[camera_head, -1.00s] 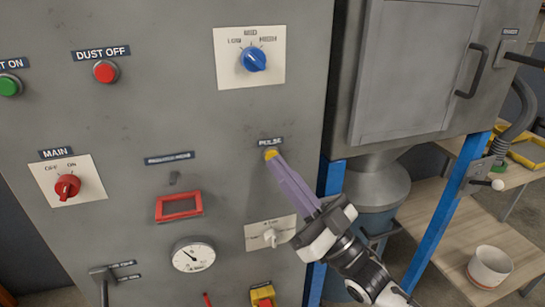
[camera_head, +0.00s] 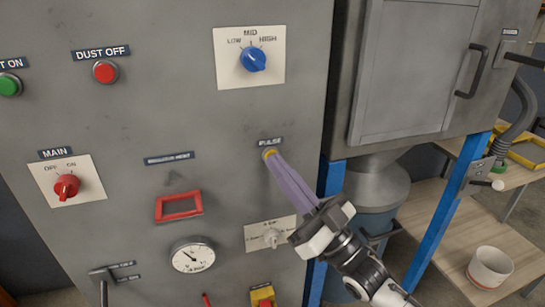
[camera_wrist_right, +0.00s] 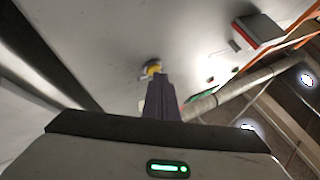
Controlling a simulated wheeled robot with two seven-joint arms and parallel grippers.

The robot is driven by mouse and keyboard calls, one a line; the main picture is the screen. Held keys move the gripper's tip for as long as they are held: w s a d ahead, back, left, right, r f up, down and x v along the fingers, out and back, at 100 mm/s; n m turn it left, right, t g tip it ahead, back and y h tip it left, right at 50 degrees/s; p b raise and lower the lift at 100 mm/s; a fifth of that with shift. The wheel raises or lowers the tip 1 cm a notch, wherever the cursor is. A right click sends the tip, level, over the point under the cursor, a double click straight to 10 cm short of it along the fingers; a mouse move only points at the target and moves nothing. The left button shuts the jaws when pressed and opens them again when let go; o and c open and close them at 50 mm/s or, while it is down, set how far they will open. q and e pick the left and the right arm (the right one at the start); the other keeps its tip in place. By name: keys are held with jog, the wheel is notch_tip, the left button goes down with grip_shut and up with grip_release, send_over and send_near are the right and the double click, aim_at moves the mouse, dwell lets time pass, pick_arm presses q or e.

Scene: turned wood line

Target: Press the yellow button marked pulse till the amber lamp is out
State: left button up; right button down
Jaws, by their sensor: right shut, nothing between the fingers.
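The yellow button (camera_head: 269,153) sits on the grey panel under a label reading PULSE (camera_head: 270,142). My right gripper (camera_head: 272,162) is shut, with its purple fingertips at the button and partly covering it. In the right wrist view the button (camera_wrist_right: 153,69) shows just beyond the fingertips (camera_wrist_right: 158,78); whether they touch it I cannot tell. I can make out no lit amber lamp in either view. My left gripper is not in view.
A blue selector knob (camera_head: 253,59), a red DUST OFF button (camera_head: 105,71) and a red MAIN switch (camera_head: 67,187) are on the panel. A red frame (camera_head: 179,206) and a gauge (camera_head: 193,256) sit lower. A blue post (camera_head: 447,213) stands to the right.

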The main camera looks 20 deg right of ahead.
jog(key=shift+s+p, duration=0.4)
jog(key=shift+s, duration=0.4)
jog(key=s+p, duration=0.2)
jog(key=s, duration=0.3)
jog(key=shift+d, duration=0.1)
dwell(0.7)
